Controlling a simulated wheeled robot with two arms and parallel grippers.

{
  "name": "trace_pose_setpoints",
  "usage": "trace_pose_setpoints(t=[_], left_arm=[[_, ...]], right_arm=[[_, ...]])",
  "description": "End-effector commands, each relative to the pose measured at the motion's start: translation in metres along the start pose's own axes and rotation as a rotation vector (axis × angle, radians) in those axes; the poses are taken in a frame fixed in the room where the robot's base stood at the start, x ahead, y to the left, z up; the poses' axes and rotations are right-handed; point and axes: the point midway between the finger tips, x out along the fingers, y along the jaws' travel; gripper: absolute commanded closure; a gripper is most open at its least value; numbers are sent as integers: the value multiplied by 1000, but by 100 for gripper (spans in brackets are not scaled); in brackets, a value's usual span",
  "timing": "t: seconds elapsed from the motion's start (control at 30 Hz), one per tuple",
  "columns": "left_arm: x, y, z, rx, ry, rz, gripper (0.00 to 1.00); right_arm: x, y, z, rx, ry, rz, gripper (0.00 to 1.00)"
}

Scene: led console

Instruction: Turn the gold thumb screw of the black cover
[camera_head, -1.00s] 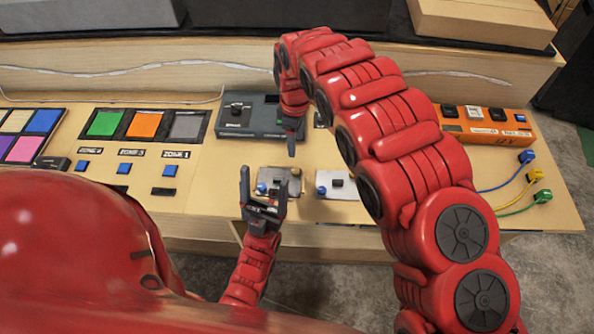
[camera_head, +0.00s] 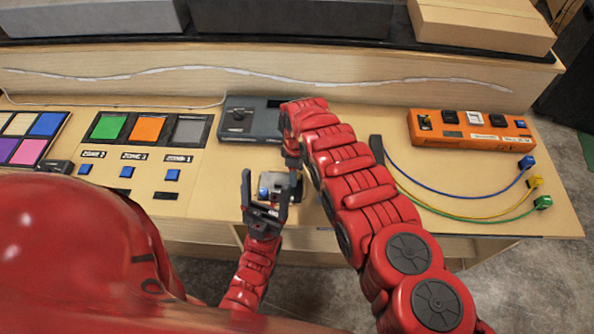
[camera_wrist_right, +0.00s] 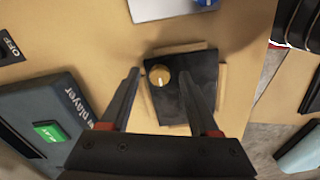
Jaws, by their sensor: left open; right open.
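The black cover (camera_wrist_right: 190,92) lies on the wooden desk in the right wrist view. Its round gold thumb screw (camera_wrist_right: 160,75) shows a pale mark on top. My right gripper (camera_wrist_right: 160,72) is open, with a finger on either side of the screw in the picture; contact cannot be told. In the head view my right gripper (camera_head: 293,163) is seen small, and my right arm hides the cover. My left gripper (camera_head: 270,178) is open and empty, in front of a metal plate with a blue knob (camera_head: 264,192).
A dark grey player box (camera_head: 250,118) stands beside the cover; its green button (camera_wrist_right: 47,131) shows in the right wrist view. An orange box (camera_head: 470,128) and coloured cables (camera_head: 455,197) lie at right. Colour panels (camera_head: 148,128) and blue buttons are at left.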

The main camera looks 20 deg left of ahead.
Motion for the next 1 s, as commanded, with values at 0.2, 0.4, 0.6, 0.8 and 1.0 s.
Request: trace_pose_setpoints(t=[0.2, 0.4, 0.6, 0.8, 1.0], left_arm=[[0, 0, 0, 0, 0, 0, 23], [0, 0, 0, 0, 0, 0, 23], [0, 0, 0, 0, 0, 0, 23], [0, 0, 0, 0, 0, 0, 23], [-1, 0, 0, 0, 0, 0, 23]], right_arm=[[0, 0, 0, 0, 0, 0, 38], [0, 0, 0, 0, -1, 0, 65], [0, 0, 0, 0, -1, 0, 100], [0, 0, 0, 1, -1, -1, 100], [0, 0, 1, 27, -1, -1, 100]])
